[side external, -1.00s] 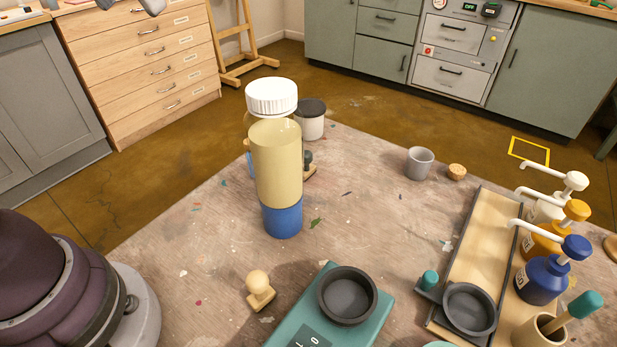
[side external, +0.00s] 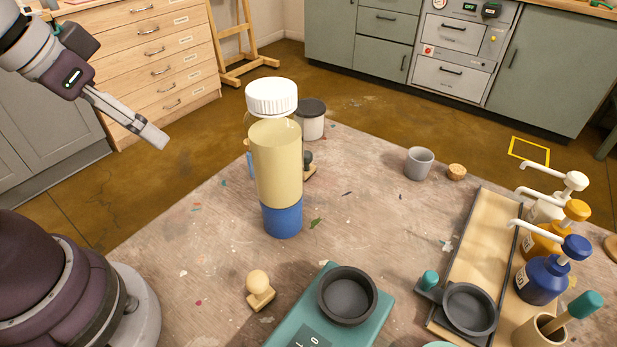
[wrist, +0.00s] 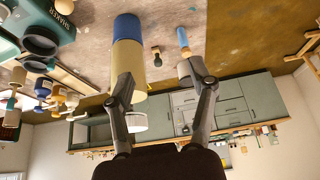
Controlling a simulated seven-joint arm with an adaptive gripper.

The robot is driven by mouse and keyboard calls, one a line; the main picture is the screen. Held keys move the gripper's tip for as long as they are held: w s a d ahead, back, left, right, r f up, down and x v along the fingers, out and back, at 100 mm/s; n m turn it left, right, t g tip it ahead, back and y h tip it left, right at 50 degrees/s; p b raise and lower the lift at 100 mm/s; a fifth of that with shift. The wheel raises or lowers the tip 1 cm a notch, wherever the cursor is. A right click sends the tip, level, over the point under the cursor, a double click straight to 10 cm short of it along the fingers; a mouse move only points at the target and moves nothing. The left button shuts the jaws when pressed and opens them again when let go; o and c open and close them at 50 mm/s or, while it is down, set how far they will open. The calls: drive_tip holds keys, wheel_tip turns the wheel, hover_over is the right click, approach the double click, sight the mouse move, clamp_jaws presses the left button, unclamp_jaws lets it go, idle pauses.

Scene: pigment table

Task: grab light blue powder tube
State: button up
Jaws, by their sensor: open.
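The light blue powder tube (side external: 249,162) is mostly hidden behind a large jar in the side view; only a narrow light blue strip shows at the jar's left edge. In the wrist view the tube (wrist: 183,38) shows more clearly, beyond my right-hand finger and apart from it. My gripper (side external: 152,137) is at the upper left of the side view, raised and left of the tube. In the wrist view my gripper (wrist: 157,80) has its two fingers spread with nothing between them.
The large clear jar (side external: 277,165), with cream and blue layers and a white cap, stands in front of the tube. Nearby are a dark-lidded white pot (side external: 312,122), a wooden stamp (side external: 260,290) and a teal device (side external: 330,315). Pump bottles (side external: 543,278) stand at right.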

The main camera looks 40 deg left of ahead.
drive_tip(key=w+a+f+n+g+y, duration=0.1)
drive_tip(key=w+f+n, duration=0.2)
drive_tip(key=w, duration=0.4)
drive_tip(key=w+a+f+n+g+y, duration=0.1)
drive_tip(key=w+f+n, duration=0.25)
drive_tip(key=w, duration=0.35)
drive_tip(key=x, duration=0.7)
drive_tip(key=w+x, duration=0.1)
drive_tip(key=x, duration=0.3)
drive_tip(key=shift+r, duration=0.25)
clamp_jaws()
